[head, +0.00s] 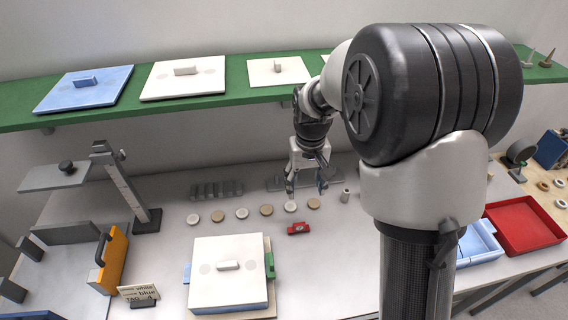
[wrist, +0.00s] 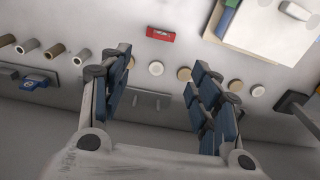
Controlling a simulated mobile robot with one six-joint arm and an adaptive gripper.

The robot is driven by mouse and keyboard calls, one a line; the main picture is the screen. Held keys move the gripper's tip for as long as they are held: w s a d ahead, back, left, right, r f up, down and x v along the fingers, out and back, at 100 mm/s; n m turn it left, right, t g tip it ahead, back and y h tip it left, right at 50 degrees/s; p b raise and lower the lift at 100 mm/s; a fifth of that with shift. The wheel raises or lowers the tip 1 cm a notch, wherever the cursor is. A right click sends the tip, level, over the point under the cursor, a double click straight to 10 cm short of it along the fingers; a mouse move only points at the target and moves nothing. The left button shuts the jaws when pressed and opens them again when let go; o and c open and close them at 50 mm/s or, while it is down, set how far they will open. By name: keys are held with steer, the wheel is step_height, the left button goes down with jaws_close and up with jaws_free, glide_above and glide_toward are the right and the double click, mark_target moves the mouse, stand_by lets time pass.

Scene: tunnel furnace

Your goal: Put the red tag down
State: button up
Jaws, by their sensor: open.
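The red tag (head: 298,228) lies flat on the grey table, in front of a row of small round discs. It also shows in the wrist view (wrist: 160,34), at the top middle, with small light markings on it. My gripper (head: 306,188) is open and empty, above the table and behind the tag in the head view. In the wrist view my gripper (wrist: 158,76) has its blue-padded fingers wide apart. The tag is beyond the fingertips, and no finger appears to touch it.
Pale and tan discs (head: 241,213) line the table behind the tag. A white lidded box (head: 228,290) stands front left of it. A green shelf (head: 205,103) with lids runs behind; red tray (head: 524,228) right.

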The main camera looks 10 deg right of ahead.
glide_above(299, 223)
step_height(299, 223, down, 4)
steer(key=f, duration=0.1)
steer(key=f+b, duration=0.1)
steer(key=f, duration=0.4)
steer(key=f+b, duration=0.1)
steer(key=f, duration=0.4)
steer(key=shift+s+d+f, duration=0.1)
steer(key=shift+d+f, duration=0.1)
steer(key=shift+f, duration=0.05)
steer(key=shift+a+f+b, duration=0.15)
steer(key=shift+f+b, duration=0.95)
steer(key=shift+f, duration=1.95)
steer(key=shift+r, duration=0.1)
steer(key=c, duration=1)
steer(key=shift+c, duration=0.2)
